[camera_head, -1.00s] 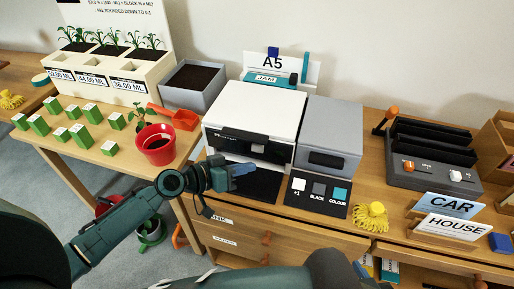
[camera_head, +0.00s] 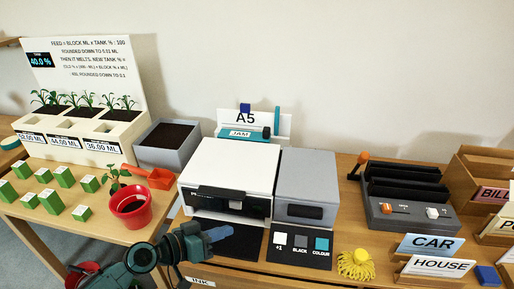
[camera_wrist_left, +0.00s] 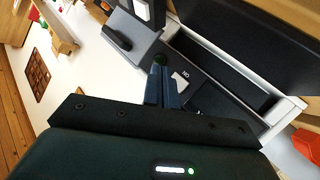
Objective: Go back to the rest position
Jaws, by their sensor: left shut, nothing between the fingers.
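My left gripper (camera_head: 220,234) reaches in from the lower left, in front of the white printer (camera_head: 228,178) and above the dark mat at its foot. Its blue fingers are together with nothing between them. In the left wrist view the closed fingers (camera_wrist_left: 162,84) point toward a dark slot in a white and grey unit. My right gripper is outside both views.
Right of the printer is a grey unit (camera_head: 306,188) with a button panel (camera_head: 298,247). A red pot (camera_head: 131,206) and green-white blocks (camera_head: 62,177) stand at left. A yellow spiky thing (camera_head: 355,264) and a CAR sign (camera_head: 430,245) are at right.

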